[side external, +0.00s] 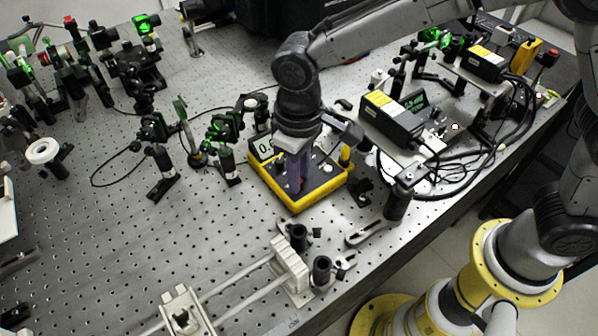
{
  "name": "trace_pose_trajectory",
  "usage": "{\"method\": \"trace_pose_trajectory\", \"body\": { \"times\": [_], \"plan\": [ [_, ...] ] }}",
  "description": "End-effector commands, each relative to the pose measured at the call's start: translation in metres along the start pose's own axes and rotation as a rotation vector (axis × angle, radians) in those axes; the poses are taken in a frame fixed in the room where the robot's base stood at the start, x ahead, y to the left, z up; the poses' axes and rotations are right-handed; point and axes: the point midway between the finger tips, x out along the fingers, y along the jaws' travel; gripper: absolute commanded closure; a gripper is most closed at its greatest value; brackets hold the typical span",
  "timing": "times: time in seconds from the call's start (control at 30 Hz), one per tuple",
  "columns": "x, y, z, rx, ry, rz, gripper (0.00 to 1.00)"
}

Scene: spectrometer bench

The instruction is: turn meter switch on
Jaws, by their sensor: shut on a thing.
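The switch's position cannot be read.
Black laser boxes with yellow labels (392,118) and cables stand to the right. Optic mounts on posts (226,150) stand close on the left. A rail with a white carriage (290,264) lies in front. The bench's left middle is fairly clear.

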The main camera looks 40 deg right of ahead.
Motion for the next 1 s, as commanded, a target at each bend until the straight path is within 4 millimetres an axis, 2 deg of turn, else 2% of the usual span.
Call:
{"method": "trace_pose_trajectory", "body": {
  "times": [0.57,0.6,0.73,1.0],
  "plan": [
    [-0.0011,-0.0001,-0.0006,0.029,0.003,-0.001,1.0],
    [-0.0011,-0.0001,-0.0006,0.028,0.003,-0.001,0.7],
    [-0.0008,0.0,-0.0005,0.028,0.002,0.0,0.47],
    [-0.0005,0.0,-0.0002,0.028,0.001,0.0,0.47]
  ]
}}
